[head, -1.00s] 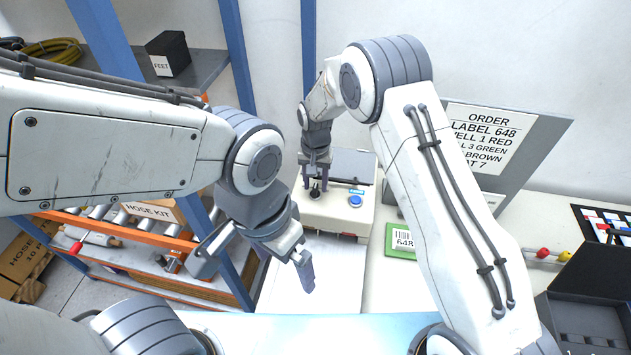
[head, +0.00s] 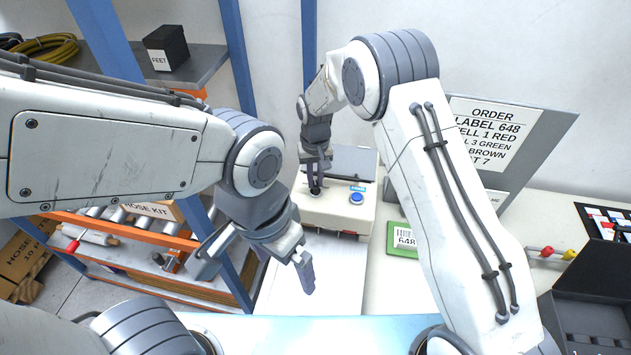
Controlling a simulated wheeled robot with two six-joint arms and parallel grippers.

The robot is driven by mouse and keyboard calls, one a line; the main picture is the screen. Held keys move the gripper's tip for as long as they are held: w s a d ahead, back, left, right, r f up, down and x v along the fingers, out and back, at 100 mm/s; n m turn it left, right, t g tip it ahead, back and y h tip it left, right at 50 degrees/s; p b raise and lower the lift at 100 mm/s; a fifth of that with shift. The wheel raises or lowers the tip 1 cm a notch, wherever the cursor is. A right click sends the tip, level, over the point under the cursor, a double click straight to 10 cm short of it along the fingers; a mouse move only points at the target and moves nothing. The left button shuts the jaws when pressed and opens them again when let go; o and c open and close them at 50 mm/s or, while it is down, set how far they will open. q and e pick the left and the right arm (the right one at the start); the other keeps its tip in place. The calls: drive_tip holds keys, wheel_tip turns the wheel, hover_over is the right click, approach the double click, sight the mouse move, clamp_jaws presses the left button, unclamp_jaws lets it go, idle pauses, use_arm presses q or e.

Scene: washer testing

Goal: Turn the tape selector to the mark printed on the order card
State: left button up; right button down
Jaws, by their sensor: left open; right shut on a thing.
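The cream tape machine (head: 340,210) stands on the bench at the centre, with a blue button (head: 356,198) on its top. The dark tape selector knob (head: 315,191) is at the left of its top, and my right gripper (head: 316,180) is shut on it from above. The knob's setting and its marks are too small and covered to read. The order card (head: 490,130) is on a grey board behind my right arm, which hides part of its text; a line ending in "T 7" shows. My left gripper (head: 257,274) is open and empty, in front of the machine to the left.
A green-framed card reading 648 (head: 402,240) lies right of the machine. A dark open box (head: 590,315) and red and yellow knobbed parts (head: 556,252) are at the right. An orange shelf rack (head: 130,235) with a blue post stands at the left.

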drive_tip(key=n+b, duration=0.1)
drive_tip(key=n, duration=0.3)
drive_tip(key=shift+n, duration=0.3)
idle(0.4)
drive_tip(key=c, duration=0.9)
unclamp_jaws()
drive_tip(key=shift+o, duration=0.2)
drive_tip(key=shift+r, duration=0.1)
